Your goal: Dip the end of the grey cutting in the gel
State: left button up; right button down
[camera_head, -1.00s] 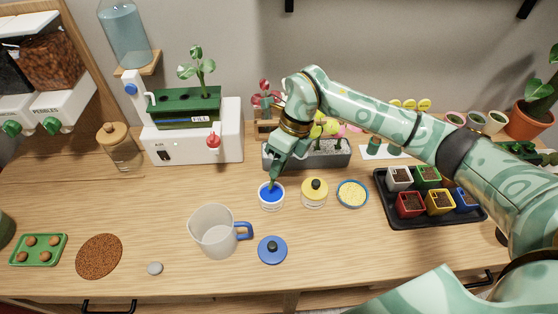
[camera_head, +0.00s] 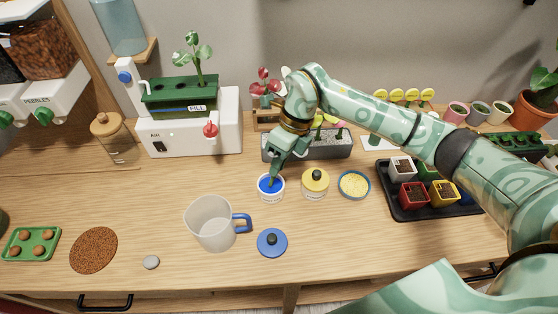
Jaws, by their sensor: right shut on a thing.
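The open white pot of blue gel (camera_head: 271,188) stands mid-table, its blue lid (camera_head: 272,242) lying on the wood in front of it. My right gripper (camera_head: 274,174) is directly above the pot, pointing down, its fingertips at about the rim. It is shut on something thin. The held piece is mostly hidden by the fingers, so I cannot make out the grey cutting or tell whether its end touches the gel. My left gripper is not in view.
A clear jug (camera_head: 212,224) with a blue handle stands left of the pot. A yellow-lidded pot (camera_head: 315,184) and a dish of yellow grains (camera_head: 354,185) stand close on the right. A grey planter (camera_head: 330,147) is behind. A black tray (camera_head: 399,207) holds several coloured pots.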

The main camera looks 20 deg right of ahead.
jog(key=shift+f+b, duration=0.3)
jog(key=shift+f, duration=0.25)
dwell(0.4)
jog(key=shift+f, duration=0.15)
dwell(1.0)
notch_tip(320, 180, up, 7)
jog(key=p, duration=0.5)
jog(key=shift+p, duration=0.4)
dwell(0.4)
